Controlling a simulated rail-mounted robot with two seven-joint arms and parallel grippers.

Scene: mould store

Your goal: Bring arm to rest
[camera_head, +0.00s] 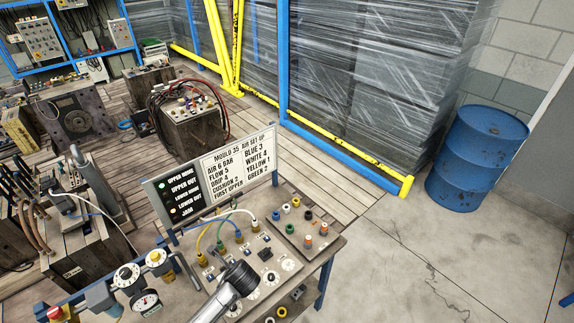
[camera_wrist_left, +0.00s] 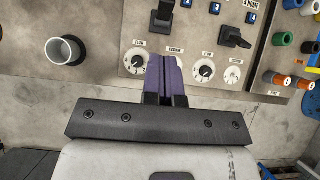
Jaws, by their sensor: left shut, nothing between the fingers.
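My left gripper (camera_head: 240,278) is over the near part of the control panel (camera_head: 232,240) in the head view, its dark end on a silver link. Its fingertips cannot be made out there. In the left wrist view the left gripper (camera_wrist_left: 166,62) has its purple fingers together, with nothing between them. They appear between two white dials, the left dial (camera_wrist_left: 134,64) and the right dial (camera_wrist_left: 203,69). Whether the tips touch the panel cannot be told. My right gripper is in neither view.
Coloured plugs and hoses crowd the bench around a sign (camera_head: 238,158). A gauge (camera_head: 145,301) stands at its left. A dark-sided cup (camera_wrist_left: 65,51) is left of the fingers. Beyond are a wooden crate (camera_head: 196,133), yellow rail (camera_head: 345,150) and blue drum (camera_head: 476,157). Floor (camera_head: 400,260) at right is clear.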

